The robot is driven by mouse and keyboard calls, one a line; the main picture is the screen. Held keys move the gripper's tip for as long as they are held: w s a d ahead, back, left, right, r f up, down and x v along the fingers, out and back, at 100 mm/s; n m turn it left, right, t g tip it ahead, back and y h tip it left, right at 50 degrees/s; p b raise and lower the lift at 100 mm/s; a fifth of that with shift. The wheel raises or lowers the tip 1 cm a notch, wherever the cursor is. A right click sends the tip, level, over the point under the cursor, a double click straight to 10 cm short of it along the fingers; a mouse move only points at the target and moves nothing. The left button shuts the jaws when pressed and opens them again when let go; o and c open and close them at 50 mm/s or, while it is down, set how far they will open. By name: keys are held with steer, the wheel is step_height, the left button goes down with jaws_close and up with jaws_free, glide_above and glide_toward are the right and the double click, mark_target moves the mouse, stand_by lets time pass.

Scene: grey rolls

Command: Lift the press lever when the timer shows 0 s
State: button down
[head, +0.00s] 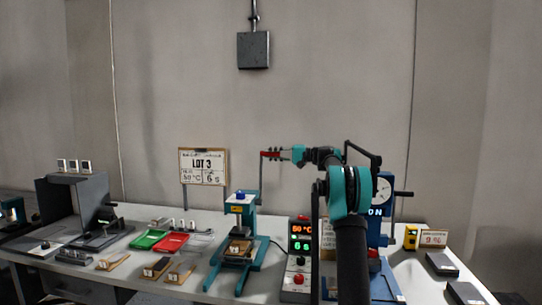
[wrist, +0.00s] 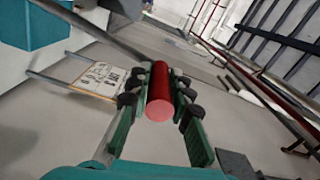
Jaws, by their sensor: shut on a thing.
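The teal press (head: 238,225) stands on the bench with a dark plate under its head. Its lever (head: 261,178) points up, with a red handle (head: 266,154) at the top; the handle also shows end-on in the wrist view (wrist: 159,92). My gripper (head: 282,154) is shut around the red handle, and in the wrist view its fingers (wrist: 160,100) sit on both sides of it. The timer box (head: 301,247), right of the press, shows a red 50 °C and a green number that looks like 6 s.
A board (head: 203,167) reads LOT 3, 50 °C, 6 s. Green (head: 149,240) and red (head: 172,243) trays lie left of the press. A blue gauge machine (head: 382,210) is partly hidden by my arm. A yellow device (head: 410,238) stands farther right.

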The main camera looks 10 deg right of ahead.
steer(key=c, duration=1.4)
jaws_free()
steer(key=shift+w+d, duration=0.1)
steer(key=shift+w, duration=0.05)
steer(key=shift+o, duration=0.2)
steer(key=v, duration=1.2)
steer(key=s+a+f+g+h, duration=0.1)
steer(key=s+a+f+h, duration=0.3)
steer(key=s+a+f, duration=0.45)
steer(key=s+a+f+g+h, duration=0.1)
steer(key=s+a+f+h, duration=0.4)
steer(key=s+f, duration=0.7)
steer(key=s+d+f+h, duration=0.1)
steer(key=s+f+h, duration=0.1)
steer(key=s+f, duration=0.5)
steer(key=s+d+f+n+h, duration=0.1)
steer(key=s+d+f+h, duration=0.1)
steer(key=s+f, duration=0.6)
steer(key=s+d+f+h, duration=0.1)
steer(key=s+f+h, duration=0.3)
steer(key=s, duration=1.3)
step_height(320, 180, down, 4)
steer(key=shift+d+r+t, duration=0.2)
steer(key=shift+d+t, duration=0.05)
steer(key=shift+t, duration=0.05)
